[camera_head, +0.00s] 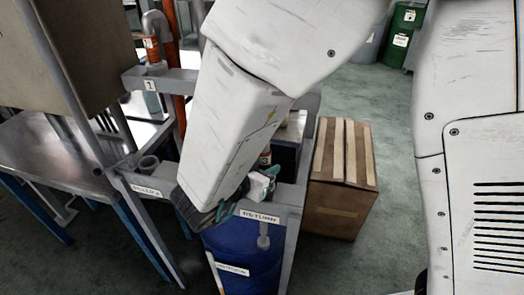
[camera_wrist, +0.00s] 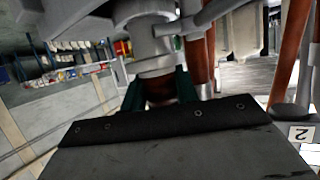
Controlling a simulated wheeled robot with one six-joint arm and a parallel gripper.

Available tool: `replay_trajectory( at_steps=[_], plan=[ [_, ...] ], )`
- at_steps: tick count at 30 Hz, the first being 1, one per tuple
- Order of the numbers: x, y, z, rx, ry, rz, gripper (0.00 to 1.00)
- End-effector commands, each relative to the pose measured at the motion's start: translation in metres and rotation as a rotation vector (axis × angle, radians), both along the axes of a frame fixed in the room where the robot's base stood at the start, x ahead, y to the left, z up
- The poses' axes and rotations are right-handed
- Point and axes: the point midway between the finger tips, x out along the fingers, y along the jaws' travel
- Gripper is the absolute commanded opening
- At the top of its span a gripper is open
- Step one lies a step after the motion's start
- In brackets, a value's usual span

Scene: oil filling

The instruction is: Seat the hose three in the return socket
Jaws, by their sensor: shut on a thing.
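My gripper (camera_head: 249,190) is at the frame bar with the RETURN label (camera_head: 260,216), its teal fingers closed around a pale grey hose end (camera_head: 260,186). In the wrist view my gripper (camera_wrist: 160,86) has its green fingers on either side of the grey hose fitting (camera_wrist: 153,45), with a red-brown part between them. A red-orange labelled piece (camera_head: 265,157) shows just above the fitting in the head view. A short grey pipe (camera_head: 263,236) hangs below the RETURN bar. My arm and gripper hide the socket mouth, so I cannot tell whether the fitting is in it.
An empty grey ring socket (camera_head: 148,164) is on the bar at left. Another hose (camera_head: 155,25) stands at the socket labelled 1. A blue drum (camera_head: 240,262) is below the frame. A cardboard box (camera_head: 342,190) stands close right. A metal table (camera_head: 60,150) is at left.

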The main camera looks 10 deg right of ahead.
Motion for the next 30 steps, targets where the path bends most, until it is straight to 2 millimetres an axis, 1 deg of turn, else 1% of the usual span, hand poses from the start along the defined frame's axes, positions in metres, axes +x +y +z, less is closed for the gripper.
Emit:
replay_trajectory(
  at_steps=[18,30],
  plan=[
    [0.0,0.0,-0.023,0.0,0.0,-0.001,0.0],
    [0.0,0.0,-0.026,0.0,0.0,0.0,0.0]
  ],
)
